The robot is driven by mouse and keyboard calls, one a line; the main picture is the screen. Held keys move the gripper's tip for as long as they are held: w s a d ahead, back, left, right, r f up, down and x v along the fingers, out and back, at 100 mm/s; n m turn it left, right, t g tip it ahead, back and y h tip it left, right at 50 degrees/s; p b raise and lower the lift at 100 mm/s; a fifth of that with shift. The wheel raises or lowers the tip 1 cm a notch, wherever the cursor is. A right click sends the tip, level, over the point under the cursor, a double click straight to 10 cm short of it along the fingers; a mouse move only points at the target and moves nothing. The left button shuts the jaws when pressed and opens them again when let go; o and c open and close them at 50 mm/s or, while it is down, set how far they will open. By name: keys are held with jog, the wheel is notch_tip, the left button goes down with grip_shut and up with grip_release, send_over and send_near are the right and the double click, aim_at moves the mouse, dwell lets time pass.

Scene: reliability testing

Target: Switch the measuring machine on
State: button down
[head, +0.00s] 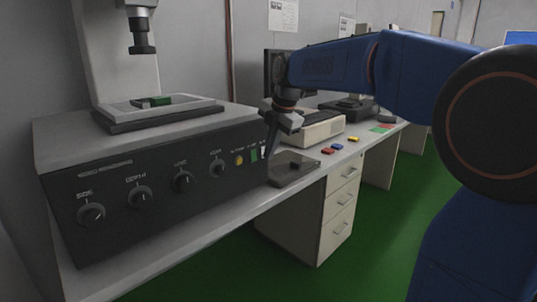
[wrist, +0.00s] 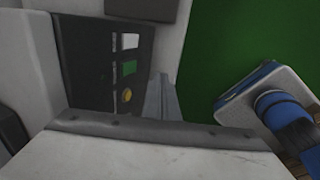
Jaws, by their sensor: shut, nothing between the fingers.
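The measuring machine (head: 150,192) stands at the left of the head view, with a black front panel of several knobs. At the panel's right end are a yellow round button (head: 239,159), a green rectangle (head: 253,154) and a white switch (head: 263,151). In the wrist view the white switch (wrist: 130,41), green rectangle (wrist: 129,67) and yellow button (wrist: 126,95) line up on the dark panel. My gripper (head: 268,149) is shut and empty, beside the panel's right end near the white switch. Its fingers (wrist: 162,85) show just right of the controls; I cannot tell whether they touch the panel.
Green floor is open in front.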

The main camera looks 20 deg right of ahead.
aim_at(254, 156)
jog(key=s+d+r, duration=0.2)
jog(key=s+r, duration=0.1)
jog(key=r, duration=0.3)
jog(key=shift+s+d+r, duration=0.15)
jog(key=shift+s+r, duration=0.1)
jog(key=shift+s, duration=0.15)
jog(key=shift+w+a+r, duration=0.45)
jog(key=shift+w+a, duration=0.1)
jog(key=shift+w, duration=0.25)
jog(key=w+a+f, duration=0.3)
jog(key=w+f, duration=0.3)
jog(key=f, duration=0.4)
jog(key=shift+w+a, duration=0.15)
jog(key=shift+a, duration=0.15)
